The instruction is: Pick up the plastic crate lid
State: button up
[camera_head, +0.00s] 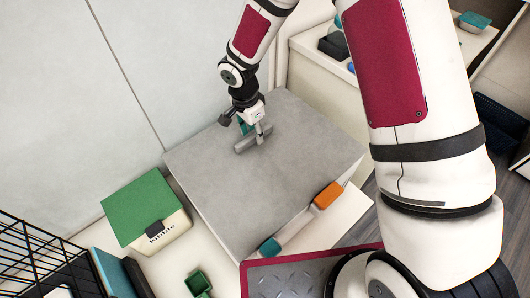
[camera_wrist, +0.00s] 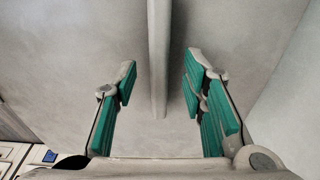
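The plastic crate lid (camera_head: 275,185) is a wide grey panel lying flat on top of a crate. A grey bar handle (camera_head: 243,145) stands up from it toward the far side. My gripper (camera_head: 256,134) points down at this handle. In the wrist view the lid (camera_wrist: 80,60) fills most of the picture, and the handle (camera_wrist: 158,60) runs from the top edge into the space between the teal finger pads. My gripper (camera_wrist: 160,85) is open, with a gap on each side of the handle. How far the fingertips are above the lid is hard to tell.
An orange latch (camera_head: 328,195) and a teal latch (camera_head: 270,247) sit along the crate's near side. A green-lidded kibble box (camera_head: 140,207) stands to the left, with a black wire rack (camera_head: 35,255) and a small green container (camera_head: 198,283) nearby. A wall rises behind.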

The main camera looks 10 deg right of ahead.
jog(key=shift+d+f, duration=0.1)
jog(key=shift+f, duration=0.85)
grip_shut()
jog(key=shift+r, duration=0.1)
